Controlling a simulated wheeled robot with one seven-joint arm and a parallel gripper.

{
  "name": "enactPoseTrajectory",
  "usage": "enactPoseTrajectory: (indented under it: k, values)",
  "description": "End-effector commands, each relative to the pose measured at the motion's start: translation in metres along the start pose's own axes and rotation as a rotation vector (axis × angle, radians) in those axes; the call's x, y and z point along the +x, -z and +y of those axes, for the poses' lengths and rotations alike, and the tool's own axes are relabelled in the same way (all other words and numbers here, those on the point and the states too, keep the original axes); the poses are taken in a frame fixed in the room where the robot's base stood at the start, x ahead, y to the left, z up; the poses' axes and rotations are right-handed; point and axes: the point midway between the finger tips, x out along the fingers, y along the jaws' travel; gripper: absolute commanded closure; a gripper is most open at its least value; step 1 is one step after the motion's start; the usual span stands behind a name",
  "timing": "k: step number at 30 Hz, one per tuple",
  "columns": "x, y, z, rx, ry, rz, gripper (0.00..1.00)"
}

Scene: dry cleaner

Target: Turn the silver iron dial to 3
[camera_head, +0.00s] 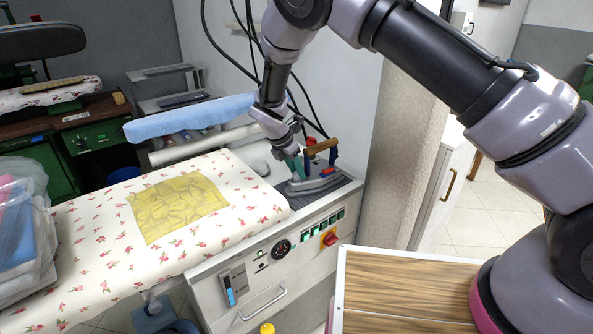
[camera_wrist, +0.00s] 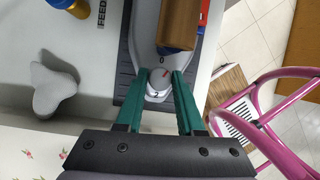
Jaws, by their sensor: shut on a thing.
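The silver iron (camera_head: 313,182) stands on a dark ribbed rest at the right end of the ironing station, with a wooden handle (camera_head: 321,146) on top. In the wrist view the iron's grey body (camera_wrist: 146,40) and wooden handle (camera_wrist: 179,22) point away from me. The round silver dial (camera_wrist: 160,79) has a red mark near its top and sits between my green fingertips. My gripper (camera_wrist: 160,77) is shut on the dial, one finger at each side; it also shows in the head view (camera_head: 298,165). Most dial numbers are hidden or too small to read.
The flowered ironing board (camera_head: 95,245) with a yellow cloth (camera_head: 178,205) lies to the left. The front panel holds a red and yellow switch (camera_head: 329,238). A grey knob-like piece (camera_wrist: 54,88) stands left of the iron. A wood-topped surface (camera_head: 400,290) is at front right.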

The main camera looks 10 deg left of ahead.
Motion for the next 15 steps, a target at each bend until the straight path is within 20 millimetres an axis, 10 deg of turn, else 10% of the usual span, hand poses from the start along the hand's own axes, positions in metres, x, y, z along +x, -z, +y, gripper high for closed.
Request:
enactPoseTrajectory:
  k: [15]
  values:
    - [-0.0003,-0.0020,0.0039,0.451,0.184,0.024,1.00]
